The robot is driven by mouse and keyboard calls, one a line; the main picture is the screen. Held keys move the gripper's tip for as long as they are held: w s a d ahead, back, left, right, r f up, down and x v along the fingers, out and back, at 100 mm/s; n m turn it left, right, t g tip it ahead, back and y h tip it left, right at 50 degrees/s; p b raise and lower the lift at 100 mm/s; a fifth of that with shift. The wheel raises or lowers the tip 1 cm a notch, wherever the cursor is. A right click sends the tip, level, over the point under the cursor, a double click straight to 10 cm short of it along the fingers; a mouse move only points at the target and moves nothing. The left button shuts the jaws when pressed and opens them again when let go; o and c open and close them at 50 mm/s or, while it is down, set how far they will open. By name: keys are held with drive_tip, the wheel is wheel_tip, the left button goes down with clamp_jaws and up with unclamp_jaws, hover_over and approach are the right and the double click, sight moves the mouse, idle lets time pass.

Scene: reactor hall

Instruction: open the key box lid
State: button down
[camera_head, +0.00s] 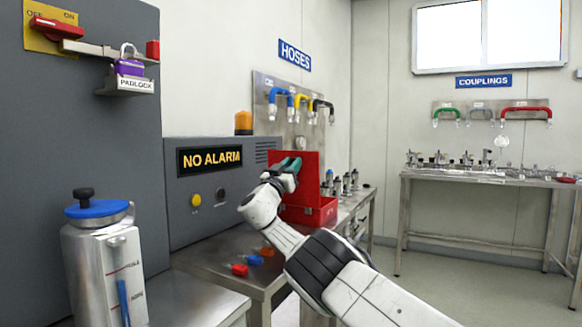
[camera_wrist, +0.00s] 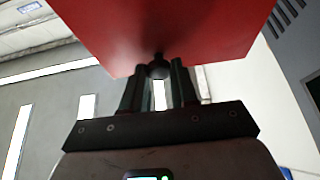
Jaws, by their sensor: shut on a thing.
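The red key box (camera_head: 322,213) sits on the metal bench. Its red lid (camera_head: 310,172) stands raised, roughly upright above the box. My gripper (camera_head: 291,163) is at the upper left part of the lid. In the wrist view the red underside or face of the lid (camera_wrist: 165,25) fills the top of the picture. There my gripper (camera_wrist: 158,75) is shut on a small dark knob (camera_wrist: 158,67) at the lid's edge. The inside of the box is mostly hidden by its front wall and my arm.
A grey alarm panel (camera_head: 220,205) reading NO ALARM stands left of the box. Red and blue tags (camera_head: 240,269) lie on the bench in front. Several metal fittings (camera_head: 346,183) stand behind to the right. A steel flask with a blue cap (camera_head: 98,208) is near left.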

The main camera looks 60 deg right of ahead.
drive_tip(key=c, duration=0.9)
unclamp_jaws()
drive_tip(key=shift+o, duration=0.2)
wheel_tip(320, 180, up, 3)
drive_tip(key=shift+s+a+f+b, duration=0.1)
drive_tip(key=shift+f+b, duration=0.05)
drive_tip(key=shift+b, duration=0.85)
